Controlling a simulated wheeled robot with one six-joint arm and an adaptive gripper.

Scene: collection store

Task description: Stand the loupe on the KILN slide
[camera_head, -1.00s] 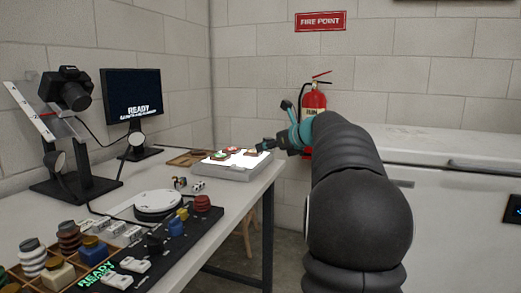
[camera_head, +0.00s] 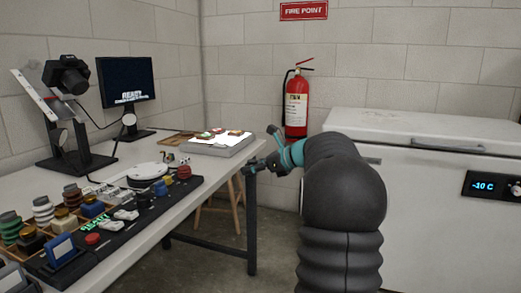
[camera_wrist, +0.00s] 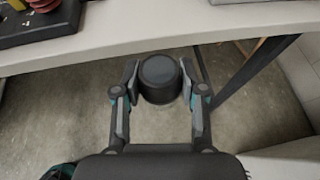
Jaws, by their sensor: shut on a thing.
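My gripper (camera_head: 250,170) is off the table's front right edge, lower than the tabletop's far end. In the wrist view my gripper (camera_wrist: 160,92) is shut on a dark round cylinder, the loupe (camera_wrist: 159,72), seen from above over the floor. The loupe is too small and dark to make out in the head view. The lit light box (camera_head: 228,148) stands at the table's far right corner. Several small slides with red, green and brown patches (camera_head: 217,131) lie on its bright top. Their labels cannot be read, so I cannot tell which is KILN.
The table (camera_head: 150,212) holds a black control panel (camera_head: 118,222), a white round turntable (camera_head: 147,171), a camera stand (camera_head: 75,157) and a monitor (camera_head: 126,80). A wooden stool (camera_head: 218,200) is under it. A white chest freezer (camera_head: 430,190) stands to the right.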

